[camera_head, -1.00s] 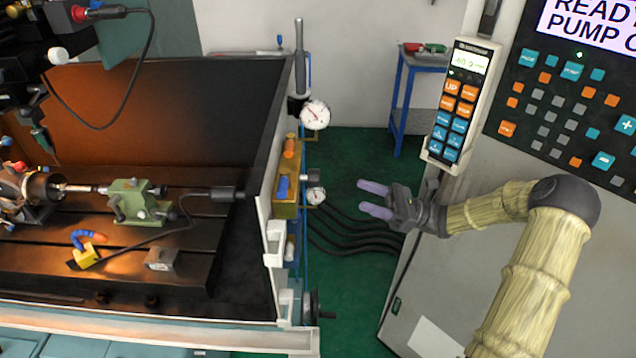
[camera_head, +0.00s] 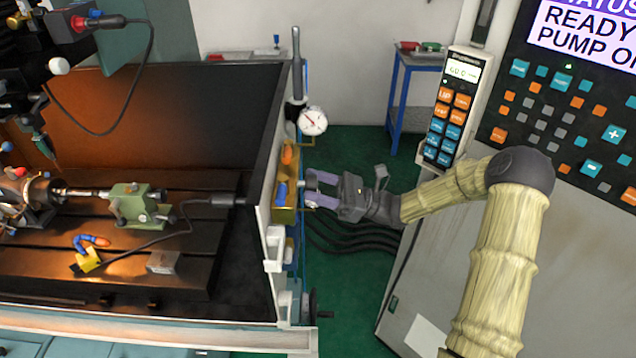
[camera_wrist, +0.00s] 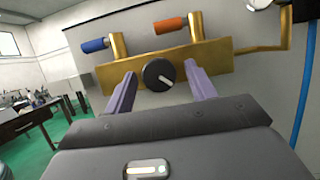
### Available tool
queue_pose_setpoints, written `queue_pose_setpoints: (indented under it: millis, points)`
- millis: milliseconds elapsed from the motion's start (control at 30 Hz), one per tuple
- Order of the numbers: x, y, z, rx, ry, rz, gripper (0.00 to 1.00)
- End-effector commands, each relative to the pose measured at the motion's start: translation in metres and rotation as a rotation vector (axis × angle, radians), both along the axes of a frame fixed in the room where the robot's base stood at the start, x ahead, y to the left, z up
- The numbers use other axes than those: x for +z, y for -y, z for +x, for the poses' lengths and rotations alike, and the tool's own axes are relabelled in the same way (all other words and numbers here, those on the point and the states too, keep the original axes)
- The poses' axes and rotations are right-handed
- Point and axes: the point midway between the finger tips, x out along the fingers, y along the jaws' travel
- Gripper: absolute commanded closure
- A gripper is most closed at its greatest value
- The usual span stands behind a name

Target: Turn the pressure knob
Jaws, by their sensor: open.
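The pressure knob (camera_wrist: 159,74) is a round dark knob with a light pointer line, on a brass manifold (camera_wrist: 222,62) in the wrist view. My gripper (camera_wrist: 160,88) is open, with one purple finger to each side of the knob. The knob sits between the fingertips, with a visible gap on both sides; I cannot tell how deep the fingers reach around it. In the head view my gripper (camera_head: 312,189) points left at the brass manifold (camera_head: 286,214) on the machine's side, and its fingers hide the knob there.
A blue-handled valve (camera_wrist: 95,45) and an orange-handled valve (camera_wrist: 170,25) sit just above the knob. A dial gauge (camera_head: 312,121) is above the manifold. Black hoses (camera_head: 350,239) run below my gripper. A control panel (camera_head: 570,110) stands at right, a blue table (camera_head: 410,95) behind.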

Motion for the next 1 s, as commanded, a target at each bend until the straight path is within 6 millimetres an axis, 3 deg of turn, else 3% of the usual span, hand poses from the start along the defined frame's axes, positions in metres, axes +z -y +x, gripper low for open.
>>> queue_pose_setpoints:
  millis: [267, 400, 500, 1000]
  points:
    - [0.0001, -0.0011, 0.0000, 0.000, 0.000, 0.000, 0.46]
    - [0.0001, -0.0009, 0.0000, 0.000, 0.000, 0.000, 0.73]
    - [0.0000, -0.0009, 0.0000, 0.000, 0.000, 0.000, 0.89]
    - [0.0002, -0.0003, 0.0021, 0.001, 0.207, -0.007, 0.89]
